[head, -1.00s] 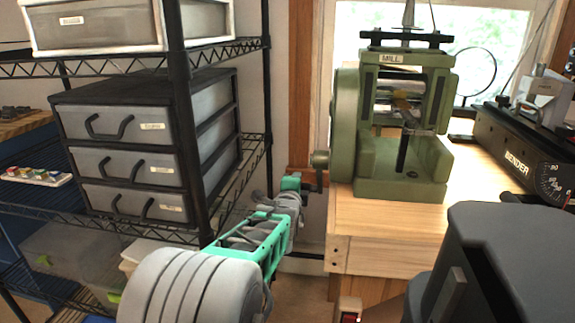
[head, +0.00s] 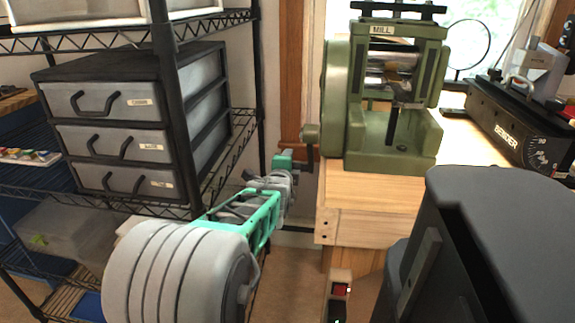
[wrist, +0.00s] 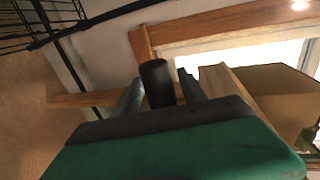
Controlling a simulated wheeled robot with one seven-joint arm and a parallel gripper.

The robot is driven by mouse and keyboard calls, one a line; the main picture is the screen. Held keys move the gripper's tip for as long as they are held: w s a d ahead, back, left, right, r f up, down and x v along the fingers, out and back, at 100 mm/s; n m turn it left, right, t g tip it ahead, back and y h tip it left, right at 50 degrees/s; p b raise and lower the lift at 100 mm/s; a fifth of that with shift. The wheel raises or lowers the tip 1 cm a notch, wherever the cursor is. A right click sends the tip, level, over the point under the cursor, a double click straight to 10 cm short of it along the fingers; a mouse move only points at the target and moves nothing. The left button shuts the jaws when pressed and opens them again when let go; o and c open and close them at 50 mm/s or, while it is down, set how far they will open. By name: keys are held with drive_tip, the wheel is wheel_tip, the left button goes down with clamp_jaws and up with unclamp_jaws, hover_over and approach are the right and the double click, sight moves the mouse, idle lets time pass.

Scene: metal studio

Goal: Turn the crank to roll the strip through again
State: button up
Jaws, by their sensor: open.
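The green mill (head: 400,150) stands on the wooden bench in the head view, with shiny rollers (head: 390,70) in its frame. Its crank (head: 311,140) sticks out on the mill's left side, its arm pointing down. A dark narrow piece (head: 392,125) hangs upright below the rollers; I cannot tell whether it is the strip. My gripper (head: 286,162) is just left of the crank's lower end. In the wrist view, a black cylinder, apparently the crank handle (wrist: 157,82), stands between the open fingers of my gripper (wrist: 160,92). Contact with either finger cannot be made out.
A wire shelf with a grey drawer unit (head: 130,120) stands close on the left of my arm. The bench's front edge (head: 370,193) lies below the mill. A black bender (head: 515,135) sits on the right of the bench.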

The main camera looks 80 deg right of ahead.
drive_tip(key=shift+a+r, duration=0.1)
drive_tip(key=p+v, duration=0.2)
drive_tip(key=v, duration=0.5)
drive_tip(key=shift+a, duration=0.35)
drive_tip(key=shift+c, duration=0.2)
